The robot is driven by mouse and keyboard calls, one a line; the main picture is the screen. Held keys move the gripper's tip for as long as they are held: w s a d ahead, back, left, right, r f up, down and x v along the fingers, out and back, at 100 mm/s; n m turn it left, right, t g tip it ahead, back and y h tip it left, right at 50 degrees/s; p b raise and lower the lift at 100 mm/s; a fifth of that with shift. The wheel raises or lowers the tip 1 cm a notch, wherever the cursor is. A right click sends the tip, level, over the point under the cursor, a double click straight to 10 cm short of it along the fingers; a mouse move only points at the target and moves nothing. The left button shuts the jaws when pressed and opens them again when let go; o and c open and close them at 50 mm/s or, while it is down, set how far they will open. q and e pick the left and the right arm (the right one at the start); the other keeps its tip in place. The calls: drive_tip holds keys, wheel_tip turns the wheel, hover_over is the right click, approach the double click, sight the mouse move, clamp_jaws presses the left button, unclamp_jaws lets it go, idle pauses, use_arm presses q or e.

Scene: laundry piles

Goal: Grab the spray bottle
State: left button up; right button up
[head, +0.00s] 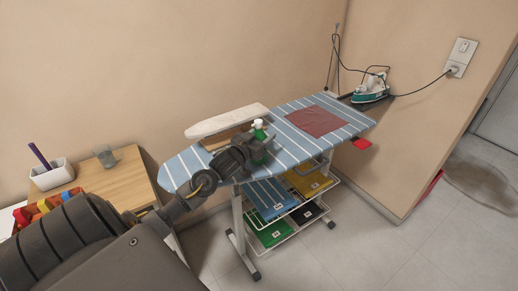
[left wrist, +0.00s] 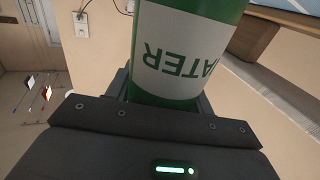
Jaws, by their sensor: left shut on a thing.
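The spray bottle (head: 258,146) is green with a white spray head, and it stands out just beyond my left gripper (head: 246,153) in the head view, over the striped ironing board (head: 290,136). In the left wrist view the green bottle (left wrist: 185,60) fills the middle, with a white label whose letters "ATER" appear upside down. My left gripper (left wrist: 160,95) is shut on the bottle's body. Whether the bottle's base touches the board is hidden by the gripper. My right gripper is not in view.
A sleeve board (head: 226,122) lies behind the bottle. A red cloth (head: 316,121) lies on the board, and an iron (head: 369,90) with a cord stands at its far right end. Folded clothes fill the rack (head: 298,205) below. A wooden table (head: 118,178) is at left.

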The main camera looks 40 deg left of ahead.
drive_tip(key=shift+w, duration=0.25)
